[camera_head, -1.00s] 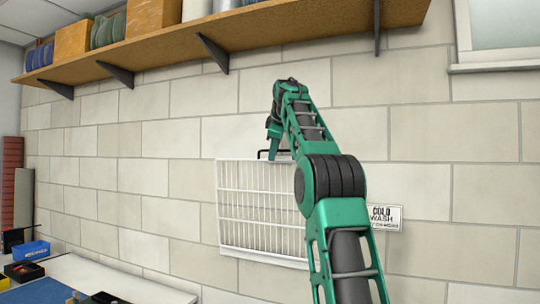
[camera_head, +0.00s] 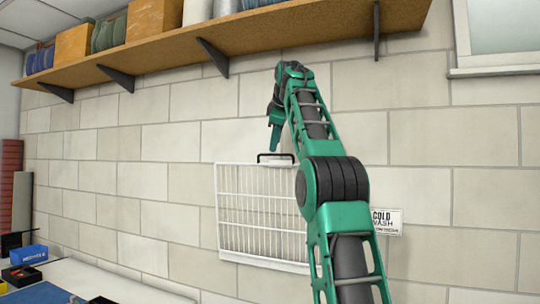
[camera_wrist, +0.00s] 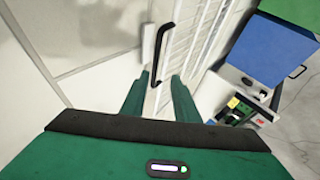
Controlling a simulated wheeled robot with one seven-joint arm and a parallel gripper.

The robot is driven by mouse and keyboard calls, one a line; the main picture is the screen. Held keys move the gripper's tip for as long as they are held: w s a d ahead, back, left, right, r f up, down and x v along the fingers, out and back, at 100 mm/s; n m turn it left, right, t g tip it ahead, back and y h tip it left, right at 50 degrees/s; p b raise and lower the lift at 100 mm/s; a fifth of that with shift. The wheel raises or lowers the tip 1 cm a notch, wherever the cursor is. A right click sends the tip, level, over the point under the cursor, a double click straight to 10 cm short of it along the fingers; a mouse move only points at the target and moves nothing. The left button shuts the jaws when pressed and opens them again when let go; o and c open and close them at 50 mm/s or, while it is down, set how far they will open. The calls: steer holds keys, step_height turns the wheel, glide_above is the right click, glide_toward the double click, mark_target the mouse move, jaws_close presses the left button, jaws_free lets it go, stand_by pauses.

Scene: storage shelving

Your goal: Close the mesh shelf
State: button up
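The mesh shelf (camera_head: 258,210) is a white wire rack that looks upright and flat against the block wall in the head view. Its black handle (camera_head: 276,155) is at the top edge. In the wrist view the mesh shelf (camera_wrist: 205,35) and the handle (camera_wrist: 160,55) lie beyond the fingertips. My gripper (camera_head: 275,143) is just above the handle, pointing down. In the wrist view my gripper (camera_wrist: 158,84) has its two green fingers apart with nothing held between them. My arm hides the right edge of the shelf.
A wooden wall shelf (camera_head: 240,32) with boxes and rolls runs above on black brackets. A cold wash sign (camera_head: 387,221) is on the wall right of my arm. A table (camera_head: 115,280) at lower left holds a blue bin (camera_head: 29,255). The wall left of the mesh shelf is clear.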

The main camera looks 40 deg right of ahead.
steer(key=shift+v, duration=1.5)
